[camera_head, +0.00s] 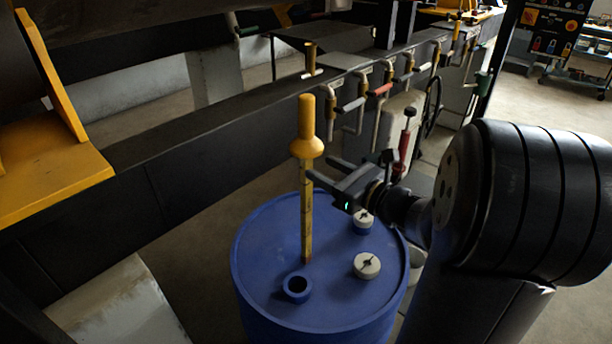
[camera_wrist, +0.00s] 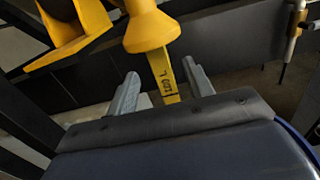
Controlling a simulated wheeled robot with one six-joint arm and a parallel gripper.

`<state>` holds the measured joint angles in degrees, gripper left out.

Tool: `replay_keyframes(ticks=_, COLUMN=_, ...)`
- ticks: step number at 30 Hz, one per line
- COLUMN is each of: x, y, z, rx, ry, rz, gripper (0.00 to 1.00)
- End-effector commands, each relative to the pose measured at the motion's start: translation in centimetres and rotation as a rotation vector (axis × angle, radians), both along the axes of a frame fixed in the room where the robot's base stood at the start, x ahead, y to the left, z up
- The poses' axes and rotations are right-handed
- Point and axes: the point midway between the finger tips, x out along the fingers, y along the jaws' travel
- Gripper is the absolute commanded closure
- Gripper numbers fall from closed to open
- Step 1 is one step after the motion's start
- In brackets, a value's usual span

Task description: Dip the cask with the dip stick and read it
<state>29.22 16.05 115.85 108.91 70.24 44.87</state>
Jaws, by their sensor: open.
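The yellow dip stick (camera_head: 307,215) stands upright over the blue cask (camera_head: 262,240), with a bulbous handle on top. Its lower end meets the cask top behind a raised open bung collar (camera_head: 297,286); I cannot tell whether it enters a hole there. My gripper (camera_head: 323,172) is open at the upper part of the stick, below the handle. The wrist view shows its fingers (camera_wrist: 160,78) apart, one on each side of the stick.
Two pale slotted caps (camera_head: 367,265) sit on the cask top. A long dark bench (camera_head: 190,150) with pipes and valves (camera_head: 378,90) runs behind. A yellow bracket (camera_head: 50,180) is at the left. A red-handled lever (camera_head: 404,150) stands behind my wrist.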

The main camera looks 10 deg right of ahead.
Motion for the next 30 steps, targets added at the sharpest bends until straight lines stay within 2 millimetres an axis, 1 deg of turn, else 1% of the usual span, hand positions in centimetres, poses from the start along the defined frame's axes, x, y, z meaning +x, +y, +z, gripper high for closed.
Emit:
replay_keyframes(ticks=5, x=0.8, y=0.6, z=0.1, rx=-0.001, ry=0.000, rz=0.002, gripper=0.51)
replay_keyframes(ticks=15, x=4.4, y=3.0, z=-0.2, rx=-0.002, ry=0.001, rz=0.003, gripper=0.51)
replay_keyframes(ticks=18, x=4.8, y=3.3, z=-0.3, rx=-0.002, ry=0.000, rz=0.002, gripper=0.51)
replay_keyframes(ticks=24, x=4.8, y=3.3, z=-0.3, rx=-0.002, ry=0.000, rz=0.000, gripper=0.51)
replay_keyframes(ticks=26, x=4.8, y=3.3, z=-0.3, rx=-0.002, ry=0.000, rz=0.000, gripper=0.54)
replay_keyframes(ticks=30, x=4.8, y=3.3, z=-0.3, rx=-0.002, ry=0.000, rz=0.000, gripper=0.66)
